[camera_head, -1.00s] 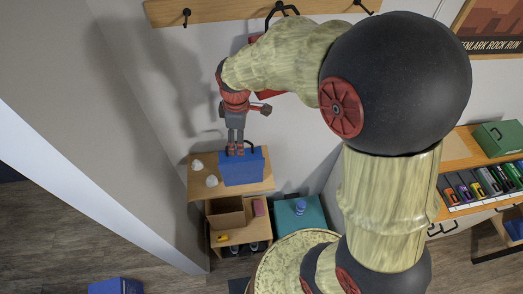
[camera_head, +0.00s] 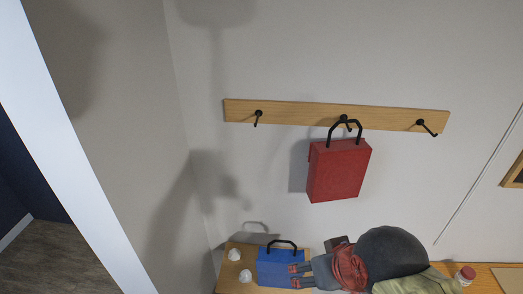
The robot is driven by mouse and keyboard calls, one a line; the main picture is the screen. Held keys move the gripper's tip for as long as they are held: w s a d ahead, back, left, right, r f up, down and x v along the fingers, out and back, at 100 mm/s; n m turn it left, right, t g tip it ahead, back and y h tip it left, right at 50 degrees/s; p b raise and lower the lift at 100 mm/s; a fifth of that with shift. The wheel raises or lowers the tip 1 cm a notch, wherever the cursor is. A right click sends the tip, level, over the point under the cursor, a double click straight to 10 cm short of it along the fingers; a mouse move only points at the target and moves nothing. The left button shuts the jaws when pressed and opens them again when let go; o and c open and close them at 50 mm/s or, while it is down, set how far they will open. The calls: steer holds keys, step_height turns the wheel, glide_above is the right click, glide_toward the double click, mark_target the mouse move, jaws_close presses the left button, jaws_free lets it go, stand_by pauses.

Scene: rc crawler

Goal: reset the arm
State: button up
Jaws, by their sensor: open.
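My arm reaches in from the lower right of the head view, with its dark joint and pale link near the bottom edge. My gripper (camera_head: 297,275) is open, its two red-tipped fingers pointing left. In the picture the fingertips overlap the right part of the blue bag (camera_head: 272,270); I cannot tell whether they touch it. The blue bag stands on a wooden shelf with its black handle up. A red bag (camera_head: 338,172) hangs by its black handle from the middle hook of the wall rack.
The wooden rack (camera_head: 300,113) has free hooks at its left and right ends. Two small white objects (camera_head: 235,254) sit left of the blue bag on the shelf (camera_head: 229,287). A red-capped item (camera_head: 465,275) is at the lower right. A white wall edge stands at the left.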

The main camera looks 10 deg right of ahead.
steer(key=shift+o, duration=0.5)
step_height(320, 180, down, 21)
steer(key=b, duration=2)
steer(key=shift+f, duration=0.2)
steer(key=shift+r, duration=0.1)
steer(key=shift+w, duration=0.1)
